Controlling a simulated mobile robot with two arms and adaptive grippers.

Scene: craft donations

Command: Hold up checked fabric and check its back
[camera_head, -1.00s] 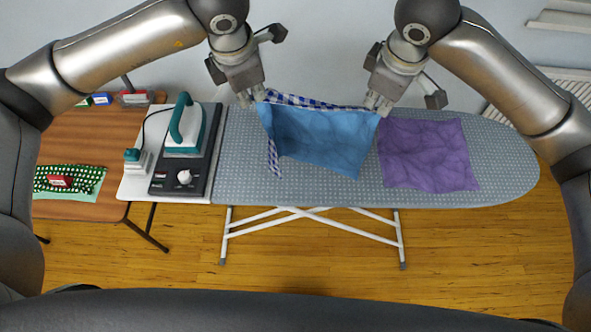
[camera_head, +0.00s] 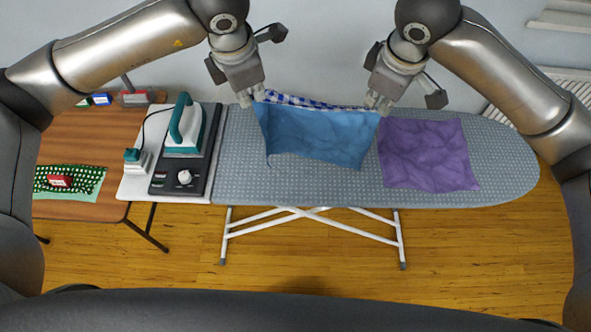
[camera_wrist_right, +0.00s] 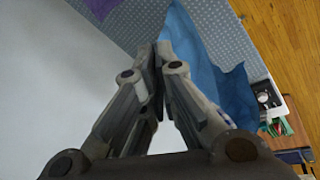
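The checked fabric hangs between my two grippers above the ironing board. Its plain blue back (camera_head: 318,138) faces the head camera, and a strip of blue-and-white check (camera_head: 305,101) shows along the top edge. My left gripper (camera_head: 252,99) is shut on its upper left corner. My right gripper (camera_head: 379,107) is shut on its upper right corner. In the right wrist view the fingers (camera_wrist_right: 158,50) are closed together, with the blue cloth (camera_wrist_right: 200,60) hanging from them. Most of the checked face is hidden behind the blue side.
A purple cloth (camera_head: 428,153) lies flat on the ironing board (camera_head: 510,165), right of the held fabric. A teal iron (camera_head: 186,128) stands on its station at the board's left end. A brown table (camera_head: 85,142) at left holds a green dotted cloth (camera_head: 90,179) with a red item (camera_head: 59,181) on it.

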